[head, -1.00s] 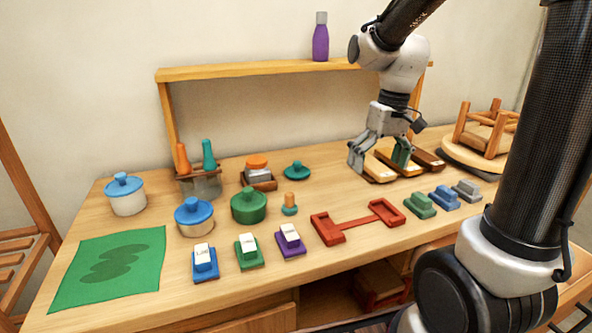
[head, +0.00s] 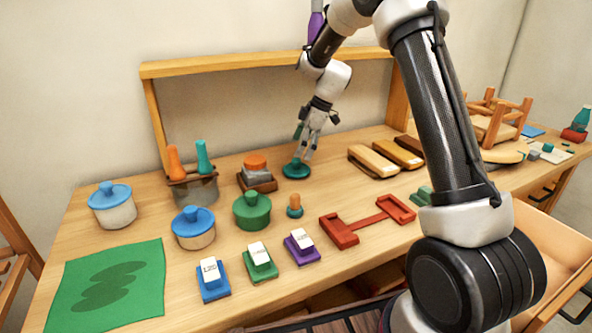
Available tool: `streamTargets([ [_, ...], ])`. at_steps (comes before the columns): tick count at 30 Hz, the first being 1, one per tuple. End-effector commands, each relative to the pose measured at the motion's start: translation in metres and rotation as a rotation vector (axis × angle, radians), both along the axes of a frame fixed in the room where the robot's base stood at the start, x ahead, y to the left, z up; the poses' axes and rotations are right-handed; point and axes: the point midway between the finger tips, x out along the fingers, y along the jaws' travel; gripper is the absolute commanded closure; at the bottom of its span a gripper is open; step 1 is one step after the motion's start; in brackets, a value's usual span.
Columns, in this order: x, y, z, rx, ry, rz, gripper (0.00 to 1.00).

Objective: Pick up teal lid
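The teal lid (head: 296,169) is a small round disc with a knob, lying on the table right of the block stack. My gripper (head: 303,153) points down at the lid, with its fingers just above or at its knob. The fingers look parted. The gap between fingers and knob is too small to judge, so I cannot tell whether they touch. The lid still rests on the table.
An orange and grey block stack (head: 257,174) stands close on the left. A green pot (head: 252,210) and an orange-topped peg (head: 295,206) are in front. Wooden blocks (head: 372,160) lie to the right. The shelf (head: 230,63) runs behind, with a purple bottle (head: 315,28) on it.

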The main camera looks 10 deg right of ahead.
Motion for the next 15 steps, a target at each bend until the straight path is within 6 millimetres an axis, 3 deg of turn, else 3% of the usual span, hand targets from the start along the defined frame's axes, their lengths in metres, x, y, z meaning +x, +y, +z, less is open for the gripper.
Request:
streamTargets([
  [15, 0.006, 0.017, -0.063, -0.001, 0.003, -0.001, 0.00],
])
